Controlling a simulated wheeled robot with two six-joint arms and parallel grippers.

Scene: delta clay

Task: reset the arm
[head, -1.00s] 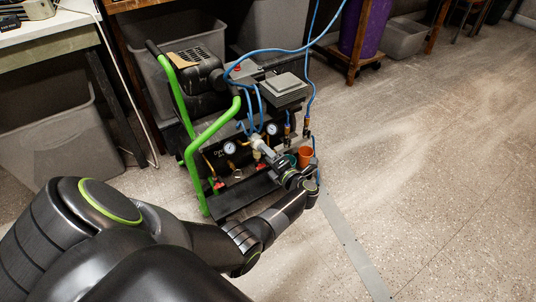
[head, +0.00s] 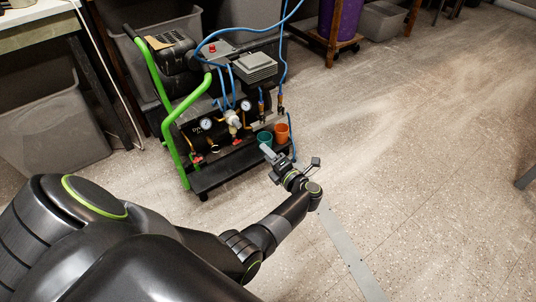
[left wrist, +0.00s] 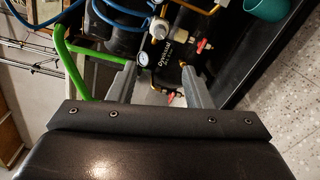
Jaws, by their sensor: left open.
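My left arm reaches out from the lower left in the head view. Its left gripper (head: 289,158) is in front of the air compressor, near its right end. The left wrist view shows the two grey fingers of this gripper (left wrist: 160,85) apart, with nothing held between them. Beyond them are a gauge, a red-handled valve and the compressor's dark tank. My right gripper does not show in either view.
The compressor (head: 205,128) has a green frame and blue hoses. A teal cup (head: 265,139) and an orange cup (head: 281,133) stand on its right end. Grey bins (head: 55,140) are at the left. The floor (head: 430,150) at the right is clear.

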